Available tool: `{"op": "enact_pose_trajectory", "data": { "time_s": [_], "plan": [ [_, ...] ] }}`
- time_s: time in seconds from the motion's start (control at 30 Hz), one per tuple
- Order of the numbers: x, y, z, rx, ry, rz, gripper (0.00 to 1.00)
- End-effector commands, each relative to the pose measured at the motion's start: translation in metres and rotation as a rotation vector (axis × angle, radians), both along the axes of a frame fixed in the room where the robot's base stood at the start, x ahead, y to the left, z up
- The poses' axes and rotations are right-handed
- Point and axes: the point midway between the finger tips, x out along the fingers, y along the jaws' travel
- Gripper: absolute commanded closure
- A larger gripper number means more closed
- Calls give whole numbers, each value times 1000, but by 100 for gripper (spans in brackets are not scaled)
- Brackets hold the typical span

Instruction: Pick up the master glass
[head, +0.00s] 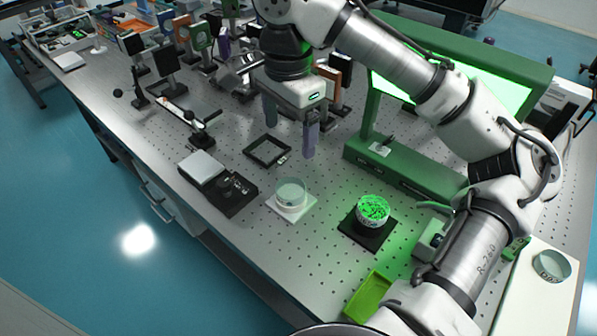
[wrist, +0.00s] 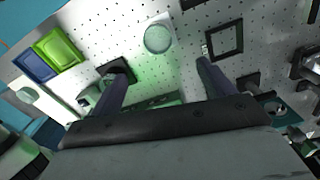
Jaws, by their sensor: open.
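A clear round glass (head: 291,193) stands on a white square pad (head: 302,210) on the table; it also shows in the wrist view (wrist: 158,38). A second round glass (head: 372,210), lit bright green with dark patterned marks, stands on a black pad (head: 367,238). A third round glass (head: 551,266) with dark marks lies on a white surface at the right. I cannot tell by a label which is the master glass. My gripper (head: 290,135) is open and empty, pointing down above the table, behind the clear glass. In the wrist view, the clear glass appears beyond the fingertips (wrist: 163,68).
A green lamp stand (head: 405,175) with a lit panel rises right of my gripper. A black square frame (head: 267,151), a scale-like device (head: 218,183) and a green tray (head: 369,296) lie around the glasses. Mounted optics crowd the back left.

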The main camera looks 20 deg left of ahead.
Motion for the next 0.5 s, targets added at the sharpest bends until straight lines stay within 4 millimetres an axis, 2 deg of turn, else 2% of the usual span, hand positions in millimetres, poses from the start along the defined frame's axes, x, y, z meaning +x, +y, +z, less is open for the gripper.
{"op": "enact_pose_trajectory", "data": {
  "time_s": [0.3, 0.5],
  "plan": [
    [-1, -2, -57, -3, 4, -2, 19],
    [-1, -1, -80, -3, 1, -3, 19]
  ]
}}
